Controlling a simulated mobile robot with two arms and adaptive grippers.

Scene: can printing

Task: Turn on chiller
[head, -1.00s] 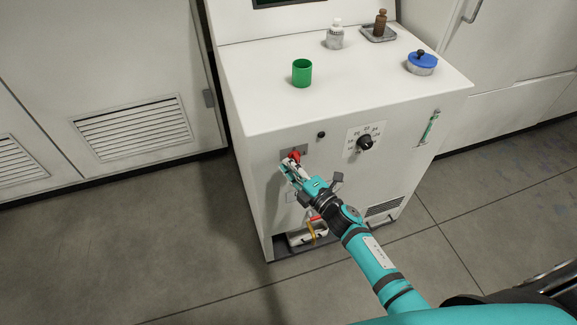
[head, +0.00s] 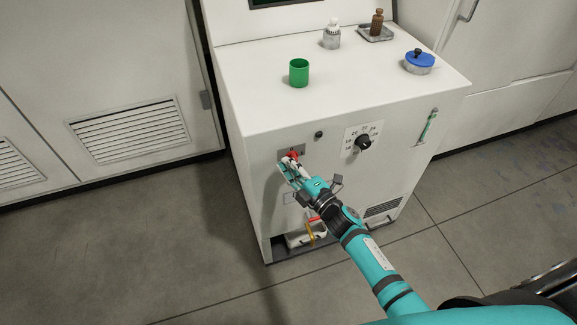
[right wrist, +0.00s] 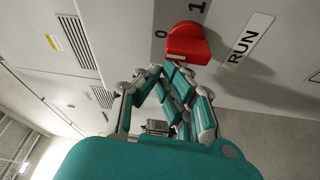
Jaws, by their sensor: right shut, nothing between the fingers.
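The chiller (head: 262,125) is a white cabinet with controls on its front face. Its red switch knob (head: 292,155) sits on a small grey plate at the upper left of the front. In the right wrist view the red knob (right wrist: 187,43) shows large, beside the marks 0 and 1 and a RUN label (right wrist: 250,38). My right gripper (head: 288,163) is shut and empty, with its fingertips (right wrist: 176,72) right at the knob's near edge. I cannot tell whether they touch it or which mark the knob points to. My left gripper is not in view.
A black dial (head: 363,142) with a numbered scale is right of the switch. The floor in front is clear.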

